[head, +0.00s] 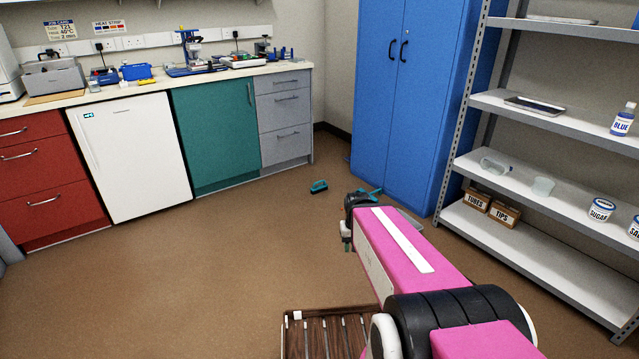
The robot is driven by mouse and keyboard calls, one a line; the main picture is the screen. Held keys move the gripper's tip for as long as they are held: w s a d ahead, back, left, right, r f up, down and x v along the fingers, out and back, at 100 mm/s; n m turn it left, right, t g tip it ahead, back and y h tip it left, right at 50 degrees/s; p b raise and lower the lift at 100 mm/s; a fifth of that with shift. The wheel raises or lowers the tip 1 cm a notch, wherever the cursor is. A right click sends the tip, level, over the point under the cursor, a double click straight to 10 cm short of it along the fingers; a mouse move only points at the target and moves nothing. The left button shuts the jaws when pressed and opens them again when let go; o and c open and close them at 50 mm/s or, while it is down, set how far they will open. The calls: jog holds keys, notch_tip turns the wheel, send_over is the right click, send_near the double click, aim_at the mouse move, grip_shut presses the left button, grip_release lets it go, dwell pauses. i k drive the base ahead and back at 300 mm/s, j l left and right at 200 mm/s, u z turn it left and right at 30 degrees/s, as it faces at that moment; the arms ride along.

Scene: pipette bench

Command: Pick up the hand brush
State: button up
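A small teal item with a dark underside, which looks like the hand brush (319,187), lies on the brown floor in front of the grey drawers and left of the blue cupboard. My arm reaches forward from the lower right. My gripper (347,246) hangs at its far end, pointing down, below and to the right of the brush in the picture and apart from it. The fingers are small and dark, so I cannot tell whether they are open or shut.
Another teal item (368,192), partly hidden behind my arm, lies by the blue cupboard (425,95). A metal shelf unit (520,245) stands at right. A bench with a teal cabinet (214,130) lines the back left. The floor at left centre is clear.

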aim_at(321, 188)
jog(key=i+j, duration=0.1)
jog(key=i, duration=0.45)
jog(key=i+j, duration=0.1)
jog(key=i, duration=0.45)
jog(key=i+z, duration=0.1)
jog(key=i, duration=0.45)
jog(key=i+j, duration=0.2)
jog(key=i, duration=0.35)
jog(key=i+j+z, duration=0.1)
jog(key=i, duration=0.45)
jog(key=i+j, duration=0.2)
jog(key=i, duration=0.3)
